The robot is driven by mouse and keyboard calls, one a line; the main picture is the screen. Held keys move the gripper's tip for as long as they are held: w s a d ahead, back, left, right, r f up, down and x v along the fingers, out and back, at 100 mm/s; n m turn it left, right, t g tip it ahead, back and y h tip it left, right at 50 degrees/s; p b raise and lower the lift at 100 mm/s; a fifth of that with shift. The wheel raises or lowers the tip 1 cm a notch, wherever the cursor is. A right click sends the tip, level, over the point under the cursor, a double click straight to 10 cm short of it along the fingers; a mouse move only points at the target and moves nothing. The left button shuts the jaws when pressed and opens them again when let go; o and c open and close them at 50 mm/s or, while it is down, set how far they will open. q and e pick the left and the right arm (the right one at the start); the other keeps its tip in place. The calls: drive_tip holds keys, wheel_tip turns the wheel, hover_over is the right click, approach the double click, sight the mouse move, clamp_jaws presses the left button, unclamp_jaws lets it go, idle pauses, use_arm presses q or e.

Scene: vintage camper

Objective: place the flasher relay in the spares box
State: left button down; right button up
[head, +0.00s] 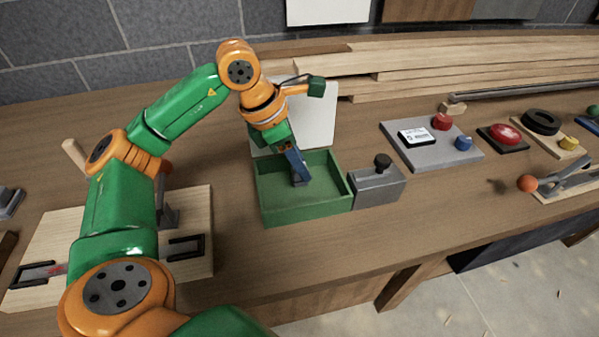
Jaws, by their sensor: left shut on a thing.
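The green open-topped box (335,192), which I take to be the spares box, stands on the workbench at the middle of the head view. My left arm reaches over its back edge, pointing down. My left gripper (299,180) is inside the walls, near the middle of the box, with its fingers close together. It is shut on a small dark grey piece at its fingertips, which I take to be the flasher relay; the fingers mostly hide it. I cannot tell whether the piece touches the box floor. My right gripper is not in view.
A grey metal block with a black knob (377,187) stands against the box's right side. A white panel (318,118) is behind the box. A grey board (431,152) with coloured knobs lies farther right, a wooden board (199,214) with dark brackets at left. Planks line the back.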

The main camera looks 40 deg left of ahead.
use_arm(q)
wheel_tip(320, 180, down, 3)
drive_tip(key=shift+w+d+r, duration=0.1)
drive_tip(key=shift+f, duration=0.2)
drive_tip(key=c, duration=0.5)
unclamp_jaws()
drive_tip(key=shift+c, duration=0.2)
drive_tip(key=shift+r, duration=0.15)
drive_tip(key=p+v, duration=0.1)
drive_tip(key=v, duration=1.1)
